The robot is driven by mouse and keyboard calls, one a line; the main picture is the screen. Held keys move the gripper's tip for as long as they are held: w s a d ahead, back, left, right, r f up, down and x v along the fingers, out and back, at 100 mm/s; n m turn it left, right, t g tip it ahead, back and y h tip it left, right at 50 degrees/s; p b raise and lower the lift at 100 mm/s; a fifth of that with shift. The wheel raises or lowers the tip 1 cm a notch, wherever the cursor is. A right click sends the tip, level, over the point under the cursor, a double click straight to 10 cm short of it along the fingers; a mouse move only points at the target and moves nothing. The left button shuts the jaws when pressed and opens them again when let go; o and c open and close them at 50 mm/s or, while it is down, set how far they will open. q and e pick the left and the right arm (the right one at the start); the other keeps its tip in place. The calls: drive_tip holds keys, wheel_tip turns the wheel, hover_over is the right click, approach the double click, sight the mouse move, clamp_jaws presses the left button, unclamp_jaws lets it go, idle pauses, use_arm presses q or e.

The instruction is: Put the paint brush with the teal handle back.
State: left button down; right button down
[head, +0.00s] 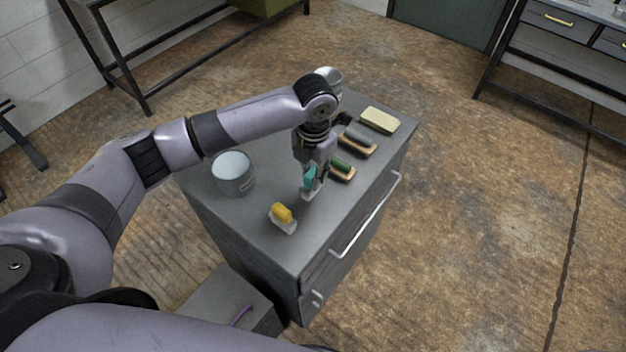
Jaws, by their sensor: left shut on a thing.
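My left gripper (309,189) points down over the top of the grey cabinet (265,245). It is shut on the paint brush with the teal handle (310,177). The teal handle shows between the fingers, and the gripper hides part of the brush. A pale part shows at the fingertips, low over the cabinet top; I cannot tell whether it touches. My right gripper is not in view.
A green-topped brush (342,169), a dark-topped brush (358,141) and a pale yellow block (380,119) lie to the right. Another can (329,76) stands behind my arm.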

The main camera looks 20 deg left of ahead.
use_arm(q)
wheel_tip(320, 180, down, 4)
drive_tip(key=shift+f+p, duration=0.2)
drive_tip(key=shift+p, duration=0.25)
drive_tip(key=c, duration=1.4)
unclamp_jaws()
drive_tip(key=shift+r, duration=0.1)
wheel_tip(320, 180, up, 12)
drive_tip(key=shift+d+f+b, duration=0.1)
drive_tip(key=shift+b, duration=1.1)
